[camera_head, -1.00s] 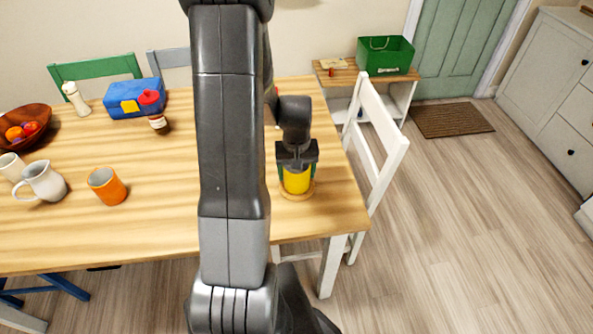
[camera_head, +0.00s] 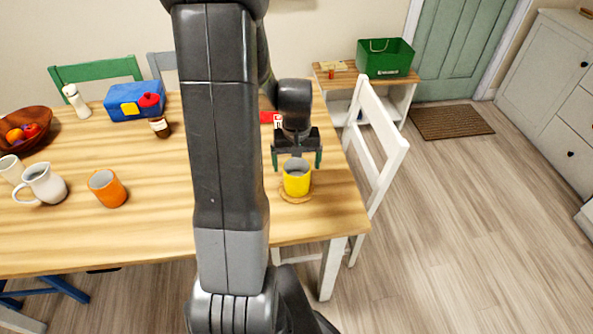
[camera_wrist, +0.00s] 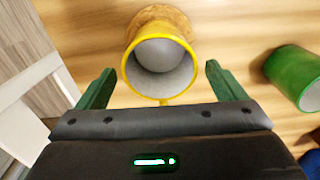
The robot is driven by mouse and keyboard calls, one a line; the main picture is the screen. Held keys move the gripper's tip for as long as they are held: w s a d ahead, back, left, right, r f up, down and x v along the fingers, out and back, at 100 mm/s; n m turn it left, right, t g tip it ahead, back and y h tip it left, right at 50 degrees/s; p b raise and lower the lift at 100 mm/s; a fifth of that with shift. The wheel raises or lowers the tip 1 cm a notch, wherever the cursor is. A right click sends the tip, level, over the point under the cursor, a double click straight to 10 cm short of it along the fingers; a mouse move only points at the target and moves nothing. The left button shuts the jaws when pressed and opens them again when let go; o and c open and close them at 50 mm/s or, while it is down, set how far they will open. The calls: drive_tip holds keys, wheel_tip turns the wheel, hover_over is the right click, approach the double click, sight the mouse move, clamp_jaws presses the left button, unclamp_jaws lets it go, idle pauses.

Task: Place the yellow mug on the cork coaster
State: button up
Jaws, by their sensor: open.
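The yellow mug (camera_head: 297,181) stands upright on the round cork coaster (camera_head: 293,199), near the table's right front corner. In the wrist view I look into the pale inside of the mug (camera_wrist: 160,70), and part of the coaster (camera_wrist: 172,12) shows past its rim. My gripper (camera_head: 297,165) is open and empty, raised just above and behind the mug. Its two green fingers (camera_wrist: 158,87) are spread wide to either side of the rim, with gaps between them and the mug.
A green cup (camera_wrist: 298,78) stands to the right in the wrist view; my arm hides it in the head view. An orange cup (camera_head: 107,189) and a white jug (camera_head: 43,184) are at the left. A white chair (camera_head: 378,135) stands at the table's right side.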

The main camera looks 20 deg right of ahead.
sight(296, 170)
wheel_tip(296, 170, up, 7)
idle(0.3)
drive_tip(key=shift+r, duration=0.1)
wheel_tip(296, 170, down, 12)
drive_tip(key=shift+r, duration=0.8)
idle(0.4)
